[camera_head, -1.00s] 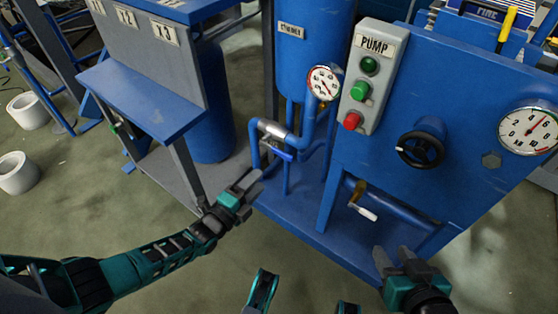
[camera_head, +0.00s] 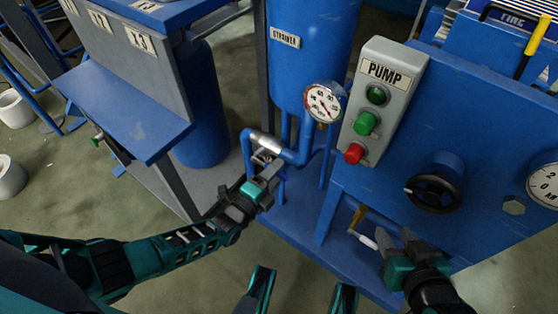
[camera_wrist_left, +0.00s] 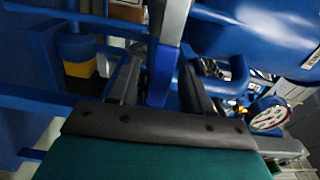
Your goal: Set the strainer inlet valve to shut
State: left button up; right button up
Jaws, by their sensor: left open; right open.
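The blue strainer tank (camera_head: 312,60) stands at the back in the head view. The valve at its lower left has a silver body (camera_head: 262,141) in a blue pipe. Its blue lever is mostly hidden by my left gripper (camera_head: 266,166) there. In the left wrist view, the lever (camera_wrist_left: 161,75) hangs from the silver pipe (camera_wrist_left: 171,18) between the two open fingers of the left gripper (camera_wrist_left: 158,88). I cannot tell whether either finger touches it. My right gripper (camera_head: 402,245) is open and empty, in front of the pump unit.
A grey PUMP box (camera_head: 382,100) carries green and red buttons. A gauge (camera_head: 325,102) sits beside the tank. A blue shelf (camera_head: 122,105) stands left of my left gripper.

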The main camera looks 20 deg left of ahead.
pick_arm(q)
jog(key=shift+w+d, duration=0.15)
jog(key=shift+w, duration=0.1)
grip_shut()
dwell(0.4)
